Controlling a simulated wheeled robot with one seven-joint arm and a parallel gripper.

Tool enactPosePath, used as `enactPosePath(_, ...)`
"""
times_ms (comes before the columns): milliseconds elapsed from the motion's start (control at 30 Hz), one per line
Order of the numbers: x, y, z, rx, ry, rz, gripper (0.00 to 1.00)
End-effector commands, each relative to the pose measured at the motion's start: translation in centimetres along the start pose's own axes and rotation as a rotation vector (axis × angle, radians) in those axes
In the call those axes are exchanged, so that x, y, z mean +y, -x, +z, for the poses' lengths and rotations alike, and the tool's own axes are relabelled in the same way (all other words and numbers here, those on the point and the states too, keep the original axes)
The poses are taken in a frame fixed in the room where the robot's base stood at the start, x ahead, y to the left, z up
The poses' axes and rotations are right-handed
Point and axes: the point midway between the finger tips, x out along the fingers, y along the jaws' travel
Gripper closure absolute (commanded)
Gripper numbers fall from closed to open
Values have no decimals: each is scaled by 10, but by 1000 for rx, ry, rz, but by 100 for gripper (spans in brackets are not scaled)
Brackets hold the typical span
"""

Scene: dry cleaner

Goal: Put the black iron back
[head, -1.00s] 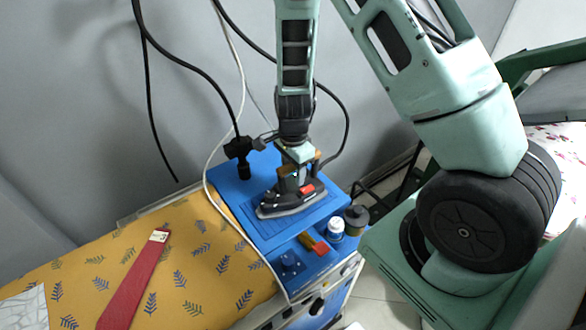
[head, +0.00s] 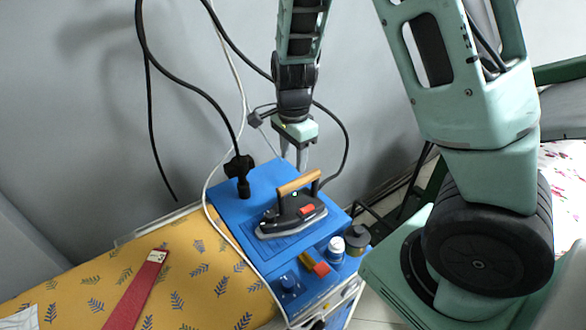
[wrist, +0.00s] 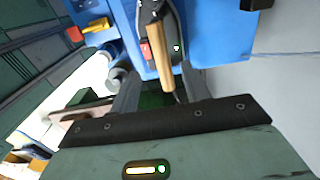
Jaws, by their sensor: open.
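The black iron (head: 290,217) rests flat on the ribbed rest area of the blue stand (head: 229,207), with its wooden handle (head: 299,182) on top and a red part on its side. My gripper (head: 293,161) is open and empty, above and behind the iron, apart from the handle.
A patterned yellow ironing board (head: 200,275) with a red tie (head: 137,290) lies to the left. A white-capped bottle (head: 336,250), a dark container (head: 357,238) and a yellow-and-red brush (head: 314,263) stand at the blue unit's front right. Black cables hang behind.

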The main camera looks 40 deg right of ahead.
Motion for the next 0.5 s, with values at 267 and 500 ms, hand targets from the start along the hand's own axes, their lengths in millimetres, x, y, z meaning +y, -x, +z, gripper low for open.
enactPosePath(267,34,34,77,-90,465,-6,53)
enactPosePath(500,146,87,182,-129,1560,-61,53)
